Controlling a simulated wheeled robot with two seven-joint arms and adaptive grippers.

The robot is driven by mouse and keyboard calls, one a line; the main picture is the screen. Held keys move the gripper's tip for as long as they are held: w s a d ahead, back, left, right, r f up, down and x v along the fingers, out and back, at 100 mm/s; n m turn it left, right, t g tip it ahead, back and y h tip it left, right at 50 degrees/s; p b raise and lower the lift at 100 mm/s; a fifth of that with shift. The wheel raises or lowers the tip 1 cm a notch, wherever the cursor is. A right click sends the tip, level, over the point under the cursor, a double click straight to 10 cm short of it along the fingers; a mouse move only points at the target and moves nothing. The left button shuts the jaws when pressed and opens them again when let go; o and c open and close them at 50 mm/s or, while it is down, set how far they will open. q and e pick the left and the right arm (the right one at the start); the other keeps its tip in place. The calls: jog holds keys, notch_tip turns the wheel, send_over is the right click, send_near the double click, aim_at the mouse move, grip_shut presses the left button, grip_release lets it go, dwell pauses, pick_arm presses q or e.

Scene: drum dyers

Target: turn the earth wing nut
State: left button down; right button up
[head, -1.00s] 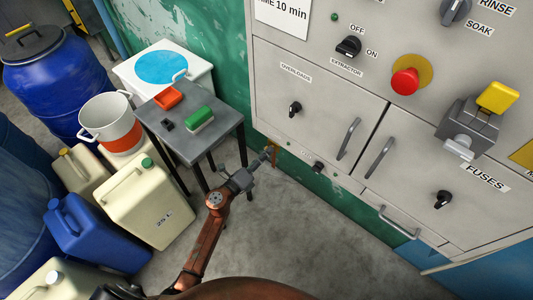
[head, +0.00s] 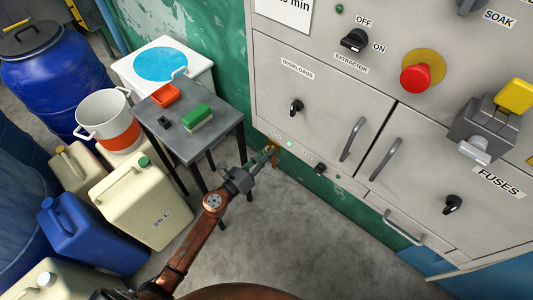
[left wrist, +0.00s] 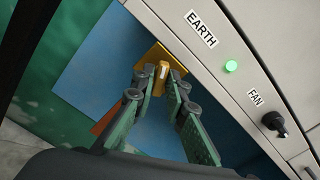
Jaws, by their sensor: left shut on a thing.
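The earth wing nut (left wrist: 163,68) is a small brass-coloured piece in front of a yellow plate (left wrist: 152,55), below the EARTH label (left wrist: 201,29) in the left wrist view. My left gripper (left wrist: 162,75) is shut on the wing nut, with a green-padded finger on each side of it. In the head view my left gripper (head: 268,153) reaches the lower left edge of the grey cabinet, and its fingers mostly hide the wing nut there. My right gripper is not in view.
A green lamp (left wrist: 231,66) glows beside the EARTH label, near the black FAN knob (left wrist: 273,121). The grey cabinet (head: 318,90) rises above the gripper. A small table (head: 205,145) with a green brush (head: 198,118) stands close left of my arm. Bare floor lies below right.

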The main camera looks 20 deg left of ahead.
pick_arm(q)
jog(key=shift+f, duration=0.1)
jog(key=c, duration=2)
grip_release()
jog(key=shift+c, duration=0.2)
jog(key=v, duration=1.2)
jog(key=shift+s, duration=0.1)
